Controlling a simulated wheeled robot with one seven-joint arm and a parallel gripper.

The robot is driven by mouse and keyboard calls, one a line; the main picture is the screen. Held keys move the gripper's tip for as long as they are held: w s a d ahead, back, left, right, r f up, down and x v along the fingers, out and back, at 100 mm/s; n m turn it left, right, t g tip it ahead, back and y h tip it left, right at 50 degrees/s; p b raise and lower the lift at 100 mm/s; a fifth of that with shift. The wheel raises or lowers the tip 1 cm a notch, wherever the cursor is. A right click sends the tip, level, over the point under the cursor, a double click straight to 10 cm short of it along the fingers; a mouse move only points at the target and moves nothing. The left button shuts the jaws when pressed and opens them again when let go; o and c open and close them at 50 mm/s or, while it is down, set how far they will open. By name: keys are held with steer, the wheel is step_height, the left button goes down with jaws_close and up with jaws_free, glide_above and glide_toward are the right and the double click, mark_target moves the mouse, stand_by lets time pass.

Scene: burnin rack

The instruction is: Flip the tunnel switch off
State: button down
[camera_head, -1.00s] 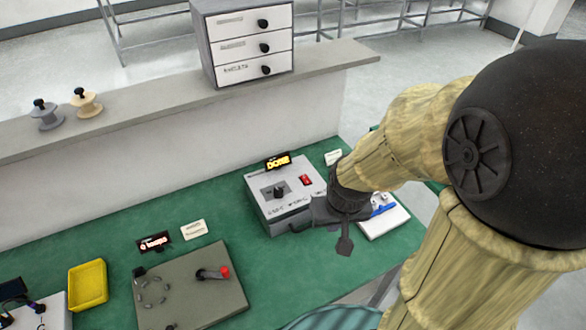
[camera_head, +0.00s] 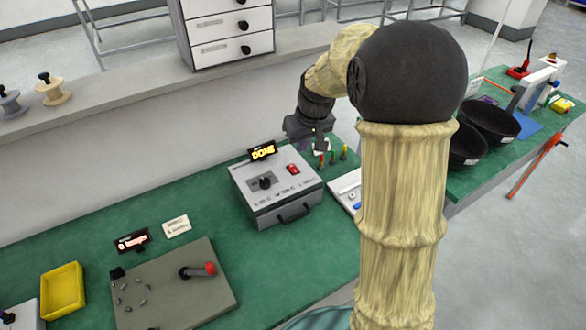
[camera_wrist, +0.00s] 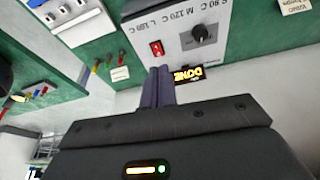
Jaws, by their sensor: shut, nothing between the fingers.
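The grey-white tunnel box (camera_head: 272,203) stands on the green bench, with a dark knob (camera_head: 265,183), a front handle and a red rocker switch (camera_head: 293,169) on top. A lit sign (camera_head: 262,151) reading DONE stands behind it. My gripper (camera_head: 320,146) is beyond the box's back right side. In the wrist view, the shut fingers (camera_wrist: 159,72) point toward the red switch (camera_wrist: 156,48) and appear just short of it, beside the DONE sign (camera_wrist: 188,74). They hold nothing. I cannot tell which way the rocker is tipped.
Several small coloured-tipped pieces (camera_head: 333,157) stand right of the box, near a white tray (camera_head: 348,186). A panel with a red-knobbed lever (camera_head: 198,270) and a yellow tray (camera_head: 63,291) lie left. A ledge with drawers (camera_head: 228,30) runs behind.

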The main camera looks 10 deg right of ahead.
mark_target(291, 165)
steer(key=shift+n, duration=0.4)
steer(key=w, duration=0.2)
steer(key=w+b, duration=0.1)
steer(key=w, duration=0.2)
steer(key=shift+d+f, duration=0.15)
steer(key=shift+s, duration=0.1)
steer(key=p+x, duration=0.1)
steer(key=x, duration=1.3)
steer(key=shift+s, duration=0.15)
steer(key=shift+p, duration=0.35)
